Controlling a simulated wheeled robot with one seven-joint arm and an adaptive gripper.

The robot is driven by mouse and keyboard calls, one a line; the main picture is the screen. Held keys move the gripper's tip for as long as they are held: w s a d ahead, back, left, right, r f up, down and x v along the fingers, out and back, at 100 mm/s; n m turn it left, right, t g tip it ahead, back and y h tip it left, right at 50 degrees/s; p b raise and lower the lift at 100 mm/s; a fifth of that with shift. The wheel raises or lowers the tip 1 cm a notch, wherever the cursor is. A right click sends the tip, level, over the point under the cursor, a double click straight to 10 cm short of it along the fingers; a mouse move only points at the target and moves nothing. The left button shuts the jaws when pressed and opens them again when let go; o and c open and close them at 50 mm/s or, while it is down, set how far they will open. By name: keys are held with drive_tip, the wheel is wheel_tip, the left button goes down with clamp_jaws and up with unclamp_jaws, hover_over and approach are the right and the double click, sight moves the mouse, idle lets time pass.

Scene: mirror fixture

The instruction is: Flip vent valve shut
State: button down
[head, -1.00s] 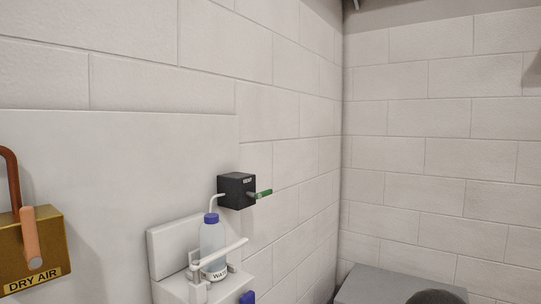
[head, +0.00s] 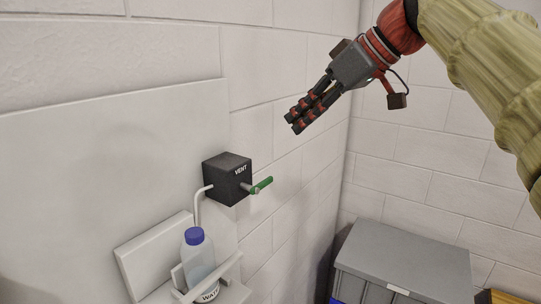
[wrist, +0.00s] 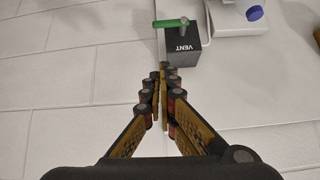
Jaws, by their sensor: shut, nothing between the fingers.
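The vent valve is a black box (head: 227,180) marked VENT on the wall panel, with a green handle (head: 262,185) sticking out from it toward the right. In the wrist view the box (wrist: 182,46) is just beyond my fingertips, and the green handle (wrist: 171,22) lies across its far end. My gripper (head: 294,122) is shut and empty. In the head view it is above and to the right of the box, and I see no contact with the handle. The handle is fully visible.
A clear bottle with a blue cap (head: 194,236) sits in a white holder (head: 236,268) below the box, with a thin white tube running up to the box. A grey-lidded cabinet (head: 410,255) stands in the right corner. The wall right of the box is clear.

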drive_tip(key=shift+s+n, duration=0.25)
drive_tip(key=shift+n, duration=0.05)
drive_tip(key=p, duration=0.1)
hover_over(262, 185)
drive_tip(key=w+d, duration=0.2)
wheel_tip(262, 185, down, 7)
wheel_tip(262, 185, down, 4)
drive_tip(key=shift+w+f, duration=0.1)
drive_tip(key=shift+w, duration=0.05)
